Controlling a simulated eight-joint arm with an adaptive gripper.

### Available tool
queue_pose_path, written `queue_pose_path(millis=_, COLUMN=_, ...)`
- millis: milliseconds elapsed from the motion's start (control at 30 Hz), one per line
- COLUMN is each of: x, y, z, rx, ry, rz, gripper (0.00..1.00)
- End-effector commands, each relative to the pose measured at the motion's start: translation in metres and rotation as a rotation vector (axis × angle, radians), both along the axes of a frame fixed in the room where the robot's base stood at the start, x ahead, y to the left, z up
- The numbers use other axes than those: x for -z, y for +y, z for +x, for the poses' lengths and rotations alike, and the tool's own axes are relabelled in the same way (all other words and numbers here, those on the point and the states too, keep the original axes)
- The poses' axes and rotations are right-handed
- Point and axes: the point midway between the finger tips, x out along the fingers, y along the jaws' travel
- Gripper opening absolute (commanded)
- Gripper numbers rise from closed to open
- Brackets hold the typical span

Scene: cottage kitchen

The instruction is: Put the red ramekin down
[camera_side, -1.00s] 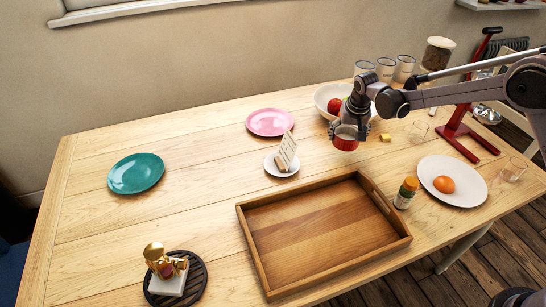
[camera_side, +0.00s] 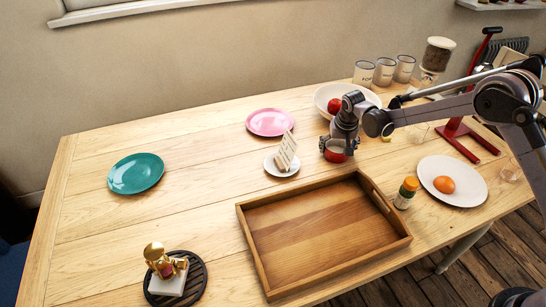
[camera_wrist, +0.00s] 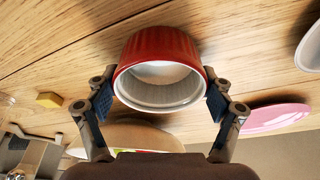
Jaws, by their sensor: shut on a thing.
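The red ramekin (camera_side: 335,155) is a small ribbed red cup with a white inside. My gripper (camera_side: 334,148) is shut on it, a finger pad on each side. In the wrist view the red ramekin (camera_wrist: 160,52) sits between the two fingers of my gripper (camera_wrist: 160,100), with its open white top facing the camera. It is low over the bare wood behind the tray, right of the small white saucer. I cannot tell whether its base touches the table.
A wooden tray (camera_side: 258,254) lies in front. A saucer (camera_side: 271,168) with a card stands left. A pink plate (camera_side: 270,122), a teal plate (camera_side: 136,173), a white bowl (camera_side: 323,99), a bottle (camera_side: 406,193) and a plate with an orange fruit (camera_side: 466,192) are around.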

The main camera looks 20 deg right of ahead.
Motion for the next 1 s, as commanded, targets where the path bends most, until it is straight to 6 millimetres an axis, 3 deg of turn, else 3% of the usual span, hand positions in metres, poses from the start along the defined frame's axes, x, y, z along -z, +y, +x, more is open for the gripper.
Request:
queue_pose_path(millis=33, x=0.000, y=0.000, z=0.000, rx=0.000, ry=0.000, rz=0.000, gripper=0.90)
queue_pose_path(millis=67, x=0.000, y=0.000, z=0.000, rx=0.000, ry=0.000, rz=0.000, gripper=0.99)
queue_pose_path(millis=100, x=0.000, y=0.000, z=0.000, rx=0.000, ry=0.000, rz=0.000, gripper=1.00)
queue_pose_path(millis=567, x=-0.006, y=0.000, z=-0.001, rx=0.000, ry=0.000, rz=0.000, gripper=1.00)
queue_pose_path(millis=767, x=-0.032, y=0.003, z=-0.008, rx=-0.001, ry=0.000, rz=0.000, gripper=1.00)
queue_pose_path(millis=1000, x=-0.076, y=0.009, z=-0.021, rx=-0.001, ry=0.000, rz=0.000, gripper=1.00)
